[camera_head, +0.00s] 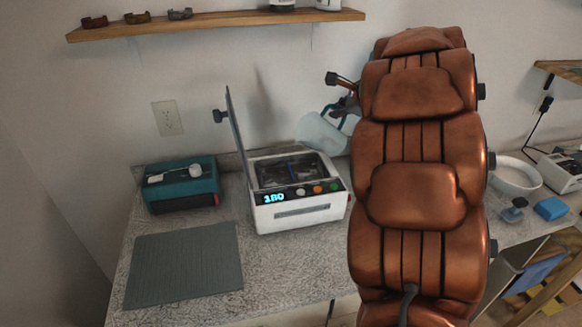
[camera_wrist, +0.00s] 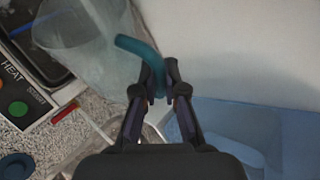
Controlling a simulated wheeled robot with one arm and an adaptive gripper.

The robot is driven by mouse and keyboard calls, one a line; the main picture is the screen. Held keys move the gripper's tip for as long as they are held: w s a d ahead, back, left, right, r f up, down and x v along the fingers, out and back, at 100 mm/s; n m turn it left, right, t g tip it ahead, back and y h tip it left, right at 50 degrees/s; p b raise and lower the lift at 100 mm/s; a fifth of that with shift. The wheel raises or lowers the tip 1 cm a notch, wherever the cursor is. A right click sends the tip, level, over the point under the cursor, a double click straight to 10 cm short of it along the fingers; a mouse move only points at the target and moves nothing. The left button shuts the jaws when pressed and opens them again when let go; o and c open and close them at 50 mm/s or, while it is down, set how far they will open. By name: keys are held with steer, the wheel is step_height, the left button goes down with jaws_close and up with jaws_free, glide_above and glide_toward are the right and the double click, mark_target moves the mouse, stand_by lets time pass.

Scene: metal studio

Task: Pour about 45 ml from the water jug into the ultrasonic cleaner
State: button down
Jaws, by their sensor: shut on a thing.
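The white ultrasonic cleaner (camera_head: 300,215) stands on the counter with its lid (camera_head: 238,135) raised and its display reading 180. Its open tank (camera_head: 290,170) also shows at the upper left of the wrist view (camera_wrist: 40,60). The translucent water jug (camera_head: 318,132) is behind the cleaner's right side, partly hidden by my arm, and looks tilted toward the tank. In the wrist view the jug (camera_wrist: 95,45) overlaps the tank's edge. My gripper (camera_wrist: 155,88) is shut on its teal handle (camera_wrist: 140,48). I cannot make out the water level or any stream.
A teal box (camera_head: 180,188) with a white item on top stands left of the cleaner. A grey mat (camera_head: 185,265) lies in front of it. A wooden shelf (camera_head: 215,20) hangs above. A white bowl (camera_head: 515,178) and small blue items (camera_head: 550,208) are at the right.

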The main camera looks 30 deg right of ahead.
steer(key=shift+d+r+p, duration=0.1)
steer(key=shift+r+p, duration=0.15)
steer(key=shift+p, duration=0.5)
steer(key=shift+d+f+m+y+b, duration=0.5)
steer(key=shift+f+y+b, duration=0.05)
steer(key=shift+f+y, duration=0.05)
steer(key=shift+d+y, duration=0.4)
steer(key=d+f+m+y+b, duration=0.1)
steer(key=y, duration=0.1)
steer(key=d+f+m+t+y+b, duration=0.1)
steer(key=d+m+y+b, duration=0.1)
steer(key=shift+w+d+f+m+y, duration=0.1)
steer(key=shift+d+f+m+y, duration=0.2)
steer(key=shift+f, duration=0.1)
